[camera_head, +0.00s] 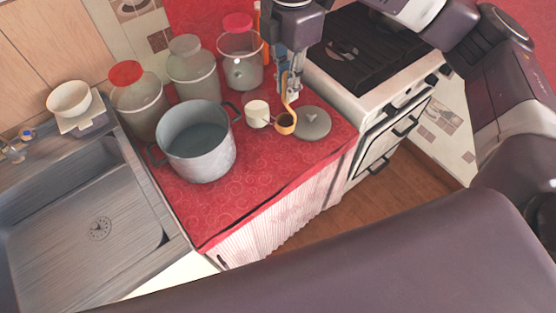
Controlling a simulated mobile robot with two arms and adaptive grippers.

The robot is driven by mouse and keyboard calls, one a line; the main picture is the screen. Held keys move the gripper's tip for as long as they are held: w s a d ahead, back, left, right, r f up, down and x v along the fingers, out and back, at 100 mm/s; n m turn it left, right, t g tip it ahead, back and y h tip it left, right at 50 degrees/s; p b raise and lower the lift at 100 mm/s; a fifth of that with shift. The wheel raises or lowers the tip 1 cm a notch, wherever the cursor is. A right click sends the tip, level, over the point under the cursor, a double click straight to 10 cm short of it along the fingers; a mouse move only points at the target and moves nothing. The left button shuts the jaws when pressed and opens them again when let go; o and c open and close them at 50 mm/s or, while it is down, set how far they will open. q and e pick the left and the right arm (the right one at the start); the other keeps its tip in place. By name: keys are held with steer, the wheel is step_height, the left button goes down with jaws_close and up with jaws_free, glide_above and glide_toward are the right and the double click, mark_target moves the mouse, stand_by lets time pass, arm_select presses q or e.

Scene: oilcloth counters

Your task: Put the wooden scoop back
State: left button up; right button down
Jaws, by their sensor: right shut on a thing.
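The wooden scoop (286,122) is a small tan ladle with an upright handle and a dark-looking bowl at its lower end. My right gripper (290,88) comes down from the top of the view and is shut on the scoop's handle. The bowl hangs low at the right part of the red counter, between a white cup (257,113) and a round grey lid (313,124). I cannot tell whether the bowl touches the counter. My left gripper is not in view.
A large grey pot (203,158) stands on the red oilcloth (215,205). Behind it are a red-lidded jar (139,108), a grey-lidded jar (193,77) and another red-lidded jar (241,62). A stove (352,95) is at right, a sink (95,225) at left. The front counter is clear.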

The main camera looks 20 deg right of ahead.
step_height(320, 180, down, 19)
steer(key=w+a+n+p, duration=0.1)
steer(key=w+n+p, duration=0.1)
steer(key=n, duration=0.7)
steer(key=shift+w+a+r, duration=0.15)
steer(key=shift+w+r, duration=0.05)
steer(key=shift+w, duration=0.05)
steer(key=shift+f, duration=0.1)
steer(key=c, duration=2.3)
jaws_free()
steer(key=shift+f, duration=0.1)
steer(key=shift+c, duration=0.2)
steer(key=o, duration=0.4)
steer(key=shift+o, duration=0.2)
